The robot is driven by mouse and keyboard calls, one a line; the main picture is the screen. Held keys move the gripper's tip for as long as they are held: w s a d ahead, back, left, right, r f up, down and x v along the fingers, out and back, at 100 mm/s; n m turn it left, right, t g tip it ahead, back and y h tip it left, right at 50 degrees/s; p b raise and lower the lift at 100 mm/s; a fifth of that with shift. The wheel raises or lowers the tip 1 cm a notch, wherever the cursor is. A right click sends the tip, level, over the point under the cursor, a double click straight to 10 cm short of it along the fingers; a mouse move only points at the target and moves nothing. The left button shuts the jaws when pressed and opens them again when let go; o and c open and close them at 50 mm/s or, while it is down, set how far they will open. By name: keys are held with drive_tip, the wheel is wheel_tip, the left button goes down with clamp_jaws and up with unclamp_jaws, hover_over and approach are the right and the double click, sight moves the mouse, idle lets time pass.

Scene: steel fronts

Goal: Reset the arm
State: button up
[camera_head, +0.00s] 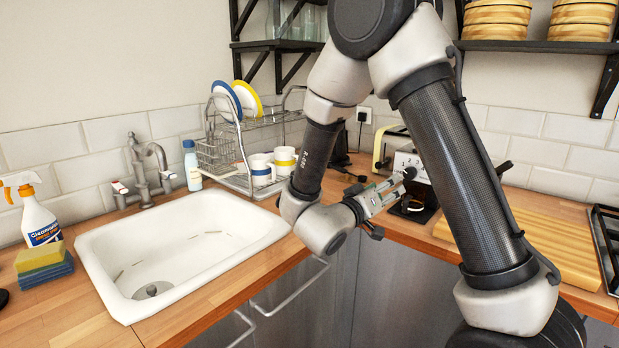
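My arm rises from the lower right, bends at the top of the view and comes down over the counter's front edge. My gripper (394,193) points right and away, toward the front of a coffee machine (408,160) on the counter. The fingertips are small and overlap the machine's dark front in the picture. I cannot tell whether they touch it, or whether they are open or shut. My arm hides part of the counter and the cabinet fronts.
A white sink (180,250) with a tap (150,170) is at left, beside a spray bottle (38,212) and sponges (43,265). A dish rack (235,150) holds plates and mugs. A wooden board (535,240) and a hob (606,235) are right; shelves (535,45) hang above.

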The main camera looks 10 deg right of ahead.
drive_tip(key=w+a+r+t+y, duration=0.25)
drive_tip(key=w+y, duration=0.35)
drive_tip(key=y, duration=0.3)
drive_tip(key=s+a+r+n+g+y, duration=0.1)
drive_tip(key=s+a+r+n+y, duration=0.2)
drive_tip(key=s+r+y, duration=0.3)
drive_tip(key=s+d+f+g, duration=0.1)
drive_tip(key=s+d+g, duration=0.3)
drive_tip(key=s, duration=0.8)
drive_tip(key=s+d+f+n+g, duration=0.1)
drive_tip(key=s+d+g, duration=0.3)
drive_tip(key=s, duration=0.8)
drive_tip(key=shift+d, duration=0.4)
